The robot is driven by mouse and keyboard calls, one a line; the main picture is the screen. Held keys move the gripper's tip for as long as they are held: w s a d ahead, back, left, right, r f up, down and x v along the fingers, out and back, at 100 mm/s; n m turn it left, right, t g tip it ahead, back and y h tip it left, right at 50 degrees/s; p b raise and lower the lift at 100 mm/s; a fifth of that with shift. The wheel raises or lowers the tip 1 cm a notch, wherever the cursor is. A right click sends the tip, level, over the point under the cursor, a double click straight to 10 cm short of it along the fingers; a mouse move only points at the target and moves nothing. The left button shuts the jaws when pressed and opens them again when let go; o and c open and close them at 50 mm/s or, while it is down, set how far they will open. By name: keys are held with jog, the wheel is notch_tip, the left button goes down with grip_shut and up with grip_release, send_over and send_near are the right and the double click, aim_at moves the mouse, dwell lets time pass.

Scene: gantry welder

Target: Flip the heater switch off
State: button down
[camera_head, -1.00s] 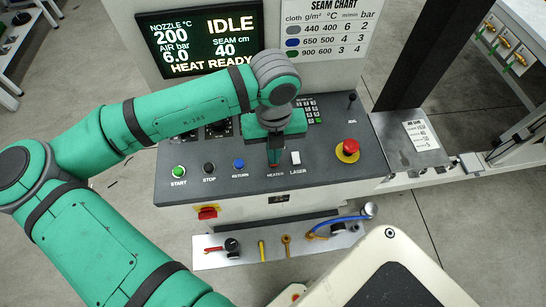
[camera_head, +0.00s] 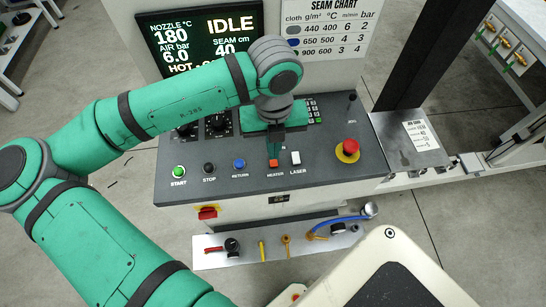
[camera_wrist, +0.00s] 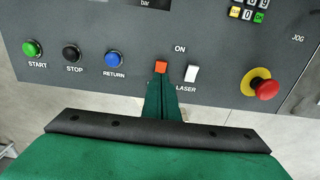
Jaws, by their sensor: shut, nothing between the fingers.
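The heater switch (camera_head: 273,163) is a small orange-red rocker on the dark control panel (camera_head: 220,182), above the HEATER label and left of the white laser switch (camera_head: 296,158). It also shows in the wrist view (camera_wrist: 161,67), just beyond my fingertips. My gripper (camera_wrist: 161,82) is shut and empty, its tips right at the near edge of the heater switch; I cannot tell whether they touch it. In the head view my gripper (camera_head: 274,150) hangs just above the switch. The display (camera_head: 201,42) reads IDLE and nozzle 180; its bottom line is partly hidden by my arm.
Green start (camera_head: 179,171), black stop (camera_head: 209,168) and blue return (camera_head: 239,164) buttons lie to the left. A red emergency stop (camera_head: 350,147) on yellow stands to the right. A keypad (camera_head: 314,111) and dials (camera_head: 217,124) sit behind. A metal plate with small tools (camera_head: 212,260) is below.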

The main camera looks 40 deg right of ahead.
aim_at(274, 162)
jog(key=shift+r, duration=2)
